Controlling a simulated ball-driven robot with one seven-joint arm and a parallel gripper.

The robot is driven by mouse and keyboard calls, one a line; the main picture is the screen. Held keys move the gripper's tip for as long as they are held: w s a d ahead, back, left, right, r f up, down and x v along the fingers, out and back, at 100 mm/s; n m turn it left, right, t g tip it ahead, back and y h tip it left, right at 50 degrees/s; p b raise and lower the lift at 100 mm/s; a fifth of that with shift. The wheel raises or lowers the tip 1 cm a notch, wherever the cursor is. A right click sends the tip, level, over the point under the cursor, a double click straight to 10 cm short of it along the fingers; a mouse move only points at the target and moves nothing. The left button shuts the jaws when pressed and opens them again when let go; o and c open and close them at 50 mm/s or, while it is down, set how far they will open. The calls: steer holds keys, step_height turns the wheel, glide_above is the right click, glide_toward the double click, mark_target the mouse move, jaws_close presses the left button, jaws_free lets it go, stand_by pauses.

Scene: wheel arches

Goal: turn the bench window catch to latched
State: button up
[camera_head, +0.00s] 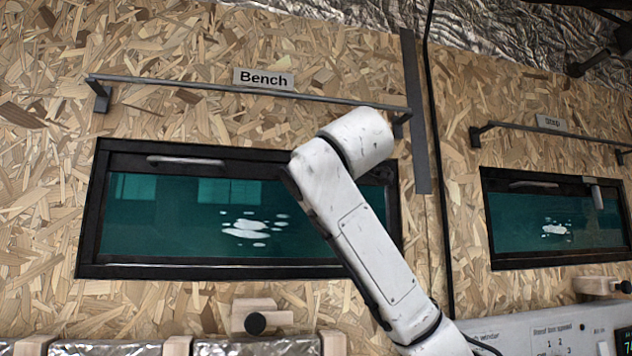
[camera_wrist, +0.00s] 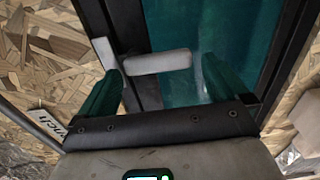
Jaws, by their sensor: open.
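The bench window (camera_head: 88,225) has a dark frame and teal glass, below the "Bench" label (camera_head: 264,79). My arm crosses its right part and hides the catch and my gripper in the head view. In the wrist view, the light grey catch (camera_wrist: 158,62) is a short bar reaching from the dark frame over the glass, square to that frame edge. My gripper (camera_wrist: 159,76) is open, with its green fingers on either side of the catch near its two ends. Whether either finger touches it I cannot tell.
A grey pull handle (camera_head: 186,161) is on the window's top frame. A thin rail (camera_head: 230,89) runs above the window. A second window (camera_head: 557,262), with its own handle and catch (camera_head: 594,193), is at right. Wooden blocks (camera_head: 257,312) and a panel (camera_head: 550,325) stand below.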

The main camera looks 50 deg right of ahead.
steer(key=shift+s, duration=0.1)
steer(key=b+v, duration=0.3)
steer(key=v, duration=0.7)
steer(key=shift+s+a+b, duration=0.25)
steer(key=shift+b, duration=0.15)
steer(key=shift+f, duration=0.1)
